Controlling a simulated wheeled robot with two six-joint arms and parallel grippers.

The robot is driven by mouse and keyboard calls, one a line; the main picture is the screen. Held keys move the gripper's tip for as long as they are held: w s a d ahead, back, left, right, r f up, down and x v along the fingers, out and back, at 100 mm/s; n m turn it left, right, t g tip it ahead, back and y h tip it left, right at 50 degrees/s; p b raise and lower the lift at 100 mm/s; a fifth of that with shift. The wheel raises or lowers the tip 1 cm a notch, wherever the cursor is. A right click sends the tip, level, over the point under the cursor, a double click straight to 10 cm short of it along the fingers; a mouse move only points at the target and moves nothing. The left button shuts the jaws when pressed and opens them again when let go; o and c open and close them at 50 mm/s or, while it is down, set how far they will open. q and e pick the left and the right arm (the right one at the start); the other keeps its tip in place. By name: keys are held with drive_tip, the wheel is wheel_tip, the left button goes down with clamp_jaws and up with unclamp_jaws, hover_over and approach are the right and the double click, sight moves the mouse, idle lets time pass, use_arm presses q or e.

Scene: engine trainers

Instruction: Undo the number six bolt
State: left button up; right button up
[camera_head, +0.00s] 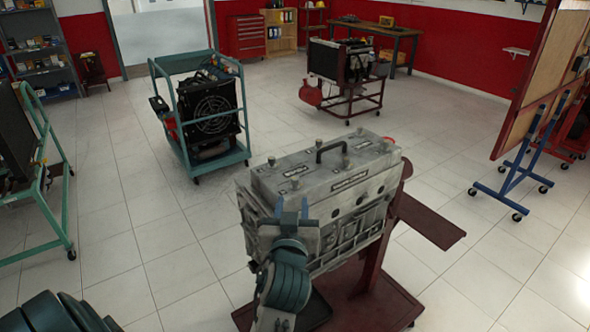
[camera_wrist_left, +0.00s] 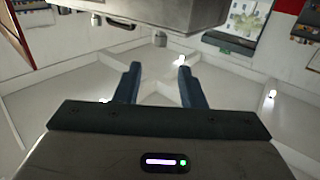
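A grey engine block (camera_head: 345,215) stands on a dark red wheeled stand, with a flat cover (camera_head: 300,168) on top. Several bolts stick up around the cover's edge, including one at the near left corner (camera_head: 295,183). I cannot read any numbers, so I cannot tell which bolt is number six. My left gripper (camera_head: 291,203) is open at the block's near left side, pointing up. In the left wrist view its fingers (camera_wrist_left: 158,68) are apart with nothing between them, and a bolt-like stub (camera_wrist_left: 160,40) shows beyond the tips. My right gripper is not in view.
The stand's red base (camera_head: 385,300) and a side shelf (camera_head: 430,222) jut out to the right. A teal trolley with a radiator fan (camera_head: 212,112) stands behind. A blue-legged board (camera_head: 520,165) stands at right. The tiled floor between them is free.

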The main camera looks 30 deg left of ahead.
sight(295, 181)
use_arm(q)
drive_tip(key=p+x, duration=0.4)
drive_tip(key=x, duration=0.5)
drive_tip(key=shift+w+a, duration=0.2)
drive_tip(key=shift+w, duration=0.15)
drive_tip(key=shift+w+a+f+p, duration=0.2)
drive_tip(key=shift+w+p, duration=0.1)
drive_tip(key=shift+w, duration=0.1)
clamp_jaws()
